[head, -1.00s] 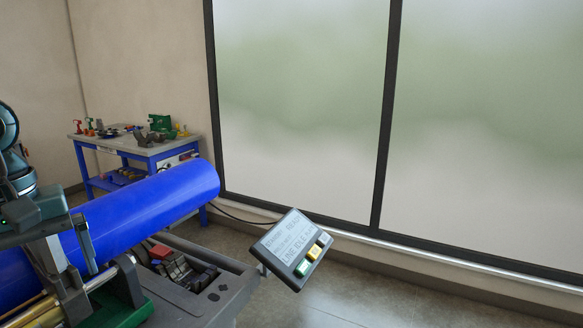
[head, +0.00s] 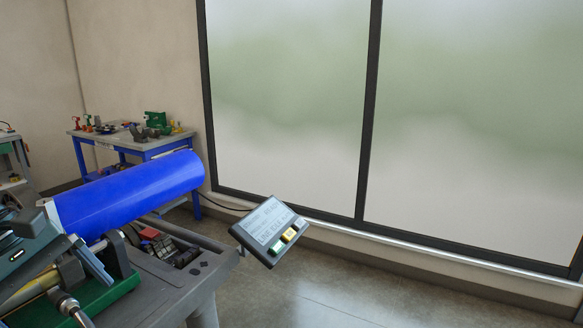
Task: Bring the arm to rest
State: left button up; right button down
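Neither of my grippers can be made out in the head view. A thick blue pipe (head: 130,193) lies tilted at the left, its far end pointing up and right. Its near end meets the clamp parts of the fusion machine (head: 98,300), which has a green base. A dark teal part (head: 22,258) fills the left edge and is cut off there; I cannot tell what it belongs to.
A grey cart top (head: 185,280) carries the machine. A tilted control panel (head: 269,230) with coloured buttons juts out at its right. A blue-framed workbench (head: 130,142) with tools stands behind. Floor (head: 340,285) is clear at right, before large frosted windows (head: 290,100).

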pick_arm(q)
notch_tip(320, 180, down, 16)
jog(key=w+d+n+t+h, duration=0.15)
jog(key=n+t+h, duration=0.25)
jog(key=n+t, duration=1.85)
jog(key=s+d+f+n+g+y, duration=0.2)
jog(key=f+n+g+y, duration=0.3)
jog(key=n, duration=0.7)
jog(key=s+d+f+n+g+y, duration=0.1)
jog(key=s+d+f+n+g, duration=0.2)
jog(key=f+n, duration=0.75)
jog(key=s+d+f+n+g, duration=0.3)
jog(key=s+d+n+g, duration=0.1)
jog(key=d+n, duration=0.5)
jog(key=shift+s+d+f+n, duration=0.25)
jog(key=shift+s+n, duration=0.05)
jog(key=shift+n, duration=0.6)
pick_arm(e)
jog(key=shift+m+g+h, duration=0.3)
jog(key=shift+h, duration=0.1)
jog(key=f, duration=0.1)
jog(key=d+f, duration=0.1)
jog(key=f, duration=0.1)
jog(key=shift+s+d+f, duration=0.4)
